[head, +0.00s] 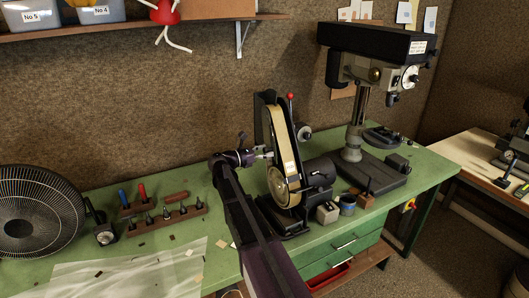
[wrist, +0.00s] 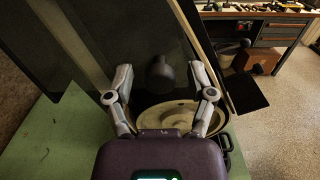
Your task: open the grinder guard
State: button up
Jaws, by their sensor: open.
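The belt grinder (head: 283,150) stands on the green bench, its tan belt running around a large lower wheel. In the wrist view a dark flat panel (wrist: 135,30), which looks like the guard, fills the middle. A round black knob (wrist: 162,72) sticks out from it. My gripper (wrist: 160,84) is open, with one finger on each side of the knob and visible gaps on both sides. The pale wheel (wrist: 165,117) shows below the knob. In the head view my gripper (head: 265,152) is at the grinder's left side; the knob is hidden there.
A red-tipped lever (head: 290,97) rises at the grinder's top. A drill press (head: 362,100) stands to the right. Small containers (head: 328,212) sit in front of it. A tool rack (head: 165,216) and a fan (head: 38,212) are left. The bench between rack and grinder is mostly clear.

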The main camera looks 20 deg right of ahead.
grip_shut()
jog(key=shift+a, duration=0.25)
